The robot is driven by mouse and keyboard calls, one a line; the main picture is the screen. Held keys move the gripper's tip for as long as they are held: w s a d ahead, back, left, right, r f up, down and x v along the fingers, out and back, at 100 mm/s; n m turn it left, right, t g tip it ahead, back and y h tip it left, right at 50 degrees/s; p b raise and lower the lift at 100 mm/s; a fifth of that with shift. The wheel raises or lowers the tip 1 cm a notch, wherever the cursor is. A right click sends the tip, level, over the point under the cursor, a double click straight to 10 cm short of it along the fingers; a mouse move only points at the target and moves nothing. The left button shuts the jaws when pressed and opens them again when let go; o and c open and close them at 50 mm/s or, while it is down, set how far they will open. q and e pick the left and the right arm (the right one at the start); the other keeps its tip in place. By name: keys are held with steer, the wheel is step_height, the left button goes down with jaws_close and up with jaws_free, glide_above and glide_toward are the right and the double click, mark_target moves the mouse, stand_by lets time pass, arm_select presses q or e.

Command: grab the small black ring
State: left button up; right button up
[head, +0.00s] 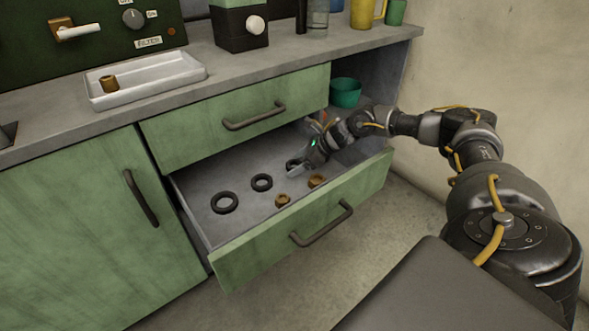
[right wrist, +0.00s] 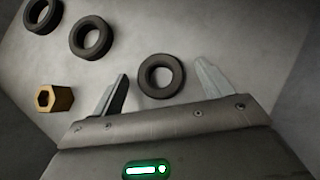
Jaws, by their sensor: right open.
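The small black ring (head: 290,163) lies flat in the open lower drawer, partly hidden by my right gripper (head: 302,168) in the head view. In the right wrist view this ring (right wrist: 160,93) sits between the two open fingers of my right gripper (right wrist: 161,70), with a gap on each side. The fingers are empty and point down toward the drawer floor. A medium black ring (head: 254,185) and a larger black ring (head: 214,207) lie farther left in the drawer. My left gripper is not in view.
Two brass nuts (head: 282,199) (head: 317,180) lie near the drawer front (head: 300,225). The closed upper drawer (head: 235,115) overhangs the back. A green cup (head: 345,93) stands in the open shelf behind. A white tray (head: 150,84) is on the counter.

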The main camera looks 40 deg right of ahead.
steer(key=shift+r, duration=0.1)
steer(key=c, duration=1.1)
steer(key=shift+o, duration=0.2)
